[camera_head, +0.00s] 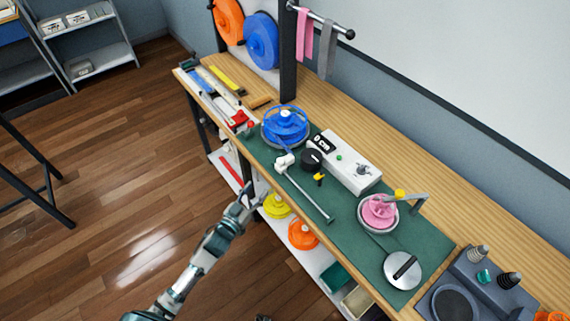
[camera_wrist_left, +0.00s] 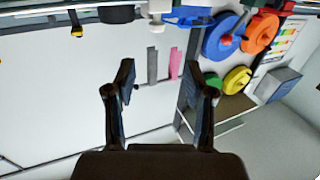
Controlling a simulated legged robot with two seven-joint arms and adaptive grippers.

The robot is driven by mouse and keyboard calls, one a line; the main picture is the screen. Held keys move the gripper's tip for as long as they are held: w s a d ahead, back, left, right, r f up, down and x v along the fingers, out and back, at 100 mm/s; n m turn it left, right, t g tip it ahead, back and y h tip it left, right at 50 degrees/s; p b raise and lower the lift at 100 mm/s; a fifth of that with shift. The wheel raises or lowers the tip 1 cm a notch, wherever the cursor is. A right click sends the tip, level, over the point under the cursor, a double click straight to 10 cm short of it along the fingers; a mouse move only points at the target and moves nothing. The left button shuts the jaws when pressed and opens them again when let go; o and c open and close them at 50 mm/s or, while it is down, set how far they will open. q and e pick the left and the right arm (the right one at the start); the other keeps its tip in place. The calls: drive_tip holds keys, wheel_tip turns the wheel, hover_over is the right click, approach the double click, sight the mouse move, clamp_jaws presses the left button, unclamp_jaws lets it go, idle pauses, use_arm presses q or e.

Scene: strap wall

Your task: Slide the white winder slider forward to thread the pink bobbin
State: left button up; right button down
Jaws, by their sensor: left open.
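The white winder slider (camera_head: 285,161) sits at the far-left end of a thin metal rail (camera_head: 307,194) on the green mat. The pink bobbin (camera_head: 379,212) sits in a round holder near the right end of the mat. My left gripper (camera_head: 249,191) is open and empty, beside the bench's front edge, in front of the slider and apart from it. In the left wrist view its two fingers (camera_wrist_left: 163,82) are spread with nothing between them. A white part, seemingly the slider (camera_wrist_left: 160,9), shows at the top edge there. My right gripper is not in view.
A blue spool (camera_head: 285,125), black knob (camera_head: 312,160) and white counter box (camera_head: 345,161) stand near the slider. A silver disc (camera_head: 403,270) is near the pink bobbin. Yellow (camera_head: 276,206) and orange (camera_head: 303,234) spools lie on the lower shelf.

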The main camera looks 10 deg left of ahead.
use_arm(q)
approach(278, 159)
drive_tip(key=x, duration=0.2)
drive_tip(key=d+x, duration=0.1)
drive_tip(key=x, duration=0.2)
drive_tip(key=d+x, duration=0.1)
drive_tip(key=x, duration=0.2)
drive_tip(key=shift+s+f+b, duration=0.15)
drive_tip(key=shift+b, duration=0.2)
drive_tip(key=shift+w+a+f, duration=0.1)
drive_tip(key=shift+w, duration=0.8)
drive_tip(key=shift+w+a+f, duration=0.1)
drive_tip(key=shift+w+a, duration=0.15)
drive_tip(key=shift+a, duration=0.4)
drive_tip(key=shift+s+d, duration=0.1)
drive_tip(key=shift+d, duration=0.55)
clamp_jaws()
drive_tip(key=shift+d, duration=0.1)
drive_tip(key=shift+s, duration=0.15)
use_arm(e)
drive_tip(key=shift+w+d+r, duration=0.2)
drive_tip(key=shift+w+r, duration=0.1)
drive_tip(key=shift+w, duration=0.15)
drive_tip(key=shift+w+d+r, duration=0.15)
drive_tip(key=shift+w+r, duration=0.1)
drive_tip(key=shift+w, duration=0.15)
